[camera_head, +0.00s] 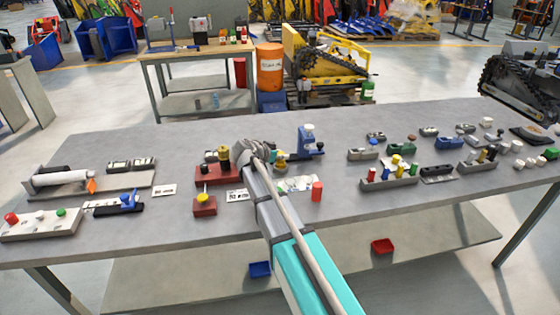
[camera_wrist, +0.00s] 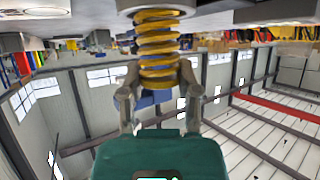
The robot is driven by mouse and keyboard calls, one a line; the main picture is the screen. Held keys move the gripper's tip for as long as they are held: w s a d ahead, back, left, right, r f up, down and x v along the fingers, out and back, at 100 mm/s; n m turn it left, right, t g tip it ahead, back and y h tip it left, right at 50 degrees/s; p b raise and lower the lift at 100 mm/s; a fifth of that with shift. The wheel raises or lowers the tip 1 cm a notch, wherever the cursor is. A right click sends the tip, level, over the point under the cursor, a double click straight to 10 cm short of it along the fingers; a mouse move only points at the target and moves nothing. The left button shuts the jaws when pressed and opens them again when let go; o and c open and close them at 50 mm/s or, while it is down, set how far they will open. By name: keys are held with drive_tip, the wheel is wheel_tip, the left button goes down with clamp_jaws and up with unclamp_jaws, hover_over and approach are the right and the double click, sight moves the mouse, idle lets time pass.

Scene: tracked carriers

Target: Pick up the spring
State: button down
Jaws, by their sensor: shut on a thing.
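The spring (camera_wrist: 158,50) is a thick yellow coil, seen close up in the wrist view. My gripper (camera_wrist: 160,82) has a grey finger on each side of it and is shut on it. A grey round piece (camera_wrist: 155,6) sits at the coil's upper end in the picture. In the head view my arm reaches to the middle of the table, and its end hides part of what lies there.
The grey table (camera_head: 330,222) carries several small fixtures. A red block with a yellow knob (camera_head: 204,206) and a red cylinder (camera_head: 317,191) stand near the arm. A blue fixture (camera_head: 307,143) stands behind it. Bare tabletop shows along the front edge.

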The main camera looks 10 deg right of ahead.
drive_tip(key=shift+r, duration=0.1)
wheel_tip(320, 180, up, 3)
drive_tip(key=p, duration=0.2)
drive_tip(key=shift+f+p, duration=0.2)
drive_tip(key=shift+p, duration=0.2)
drive_tip(key=s+a+r+p, duration=0.7)
drive_tip(key=s+r+p, duration=0.3)
drive_tip(key=s, duration=0.2)
drive_tip(key=shift+a, duration=0.25)
drive_tip(key=shift+w, duration=0.1)
drive_tip(key=shift+s, duration=0.2)
